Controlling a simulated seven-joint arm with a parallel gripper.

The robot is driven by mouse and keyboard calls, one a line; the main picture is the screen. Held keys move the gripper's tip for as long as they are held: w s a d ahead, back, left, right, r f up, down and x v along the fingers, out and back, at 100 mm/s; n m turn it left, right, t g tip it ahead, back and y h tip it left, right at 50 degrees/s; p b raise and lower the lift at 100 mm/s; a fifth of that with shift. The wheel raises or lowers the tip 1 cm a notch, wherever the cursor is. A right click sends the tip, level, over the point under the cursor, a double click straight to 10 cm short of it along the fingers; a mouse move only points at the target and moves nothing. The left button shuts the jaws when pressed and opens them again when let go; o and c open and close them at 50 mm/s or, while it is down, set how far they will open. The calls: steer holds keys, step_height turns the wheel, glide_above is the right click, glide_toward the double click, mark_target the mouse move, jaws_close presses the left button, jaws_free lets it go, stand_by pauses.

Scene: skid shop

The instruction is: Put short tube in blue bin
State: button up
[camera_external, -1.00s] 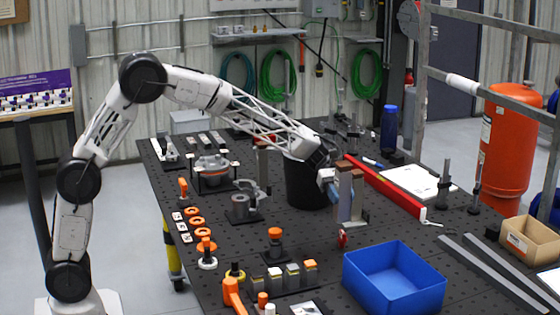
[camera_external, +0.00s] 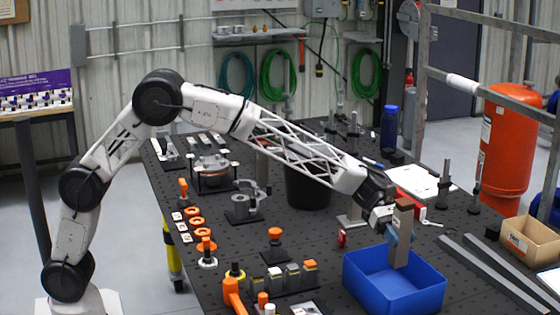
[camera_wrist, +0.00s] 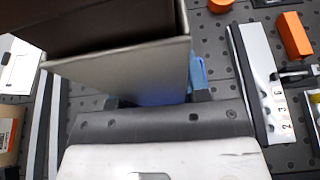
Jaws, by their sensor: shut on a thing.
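The short tube (camera_external: 402,250) is a brown-grey rectangular tube, held roughly upright. My gripper (camera_external: 391,232) is shut on it. The tube is over the open blue bin (camera_external: 372,288), and its lower end shows against the bin's inside. I cannot tell whether it touches the bin floor. In the wrist view the tube (camera_wrist: 130,70) is large and close, with its dark open end toward the camera. Blue shows behind it, but I cannot tell how much of that is the bin.
A red bar (camera_external: 408,204) and a white sheet (camera_external: 410,180) lie behind the bin. Long grey strips (camera_external: 490,270) and a cardboard box (camera_external: 530,240) are on the right. An orange-handled tool (camera_external: 233,297) and small blocks (camera_external: 292,272) stand left of the bin.

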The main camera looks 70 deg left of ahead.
mark_target(402, 258)
steer(key=shift+s+d, duration=0.1)
steer(key=shift+d, duration=0.75)
steer(key=f, duration=0.4)
steer(key=shift+a, duration=0.2)
steer(key=shift+f, duration=0.45)
steer(key=shift+f, duration=2.5)
steer(key=shift+f, duration=2.5)
steer(key=shift+f, duration=0.15)
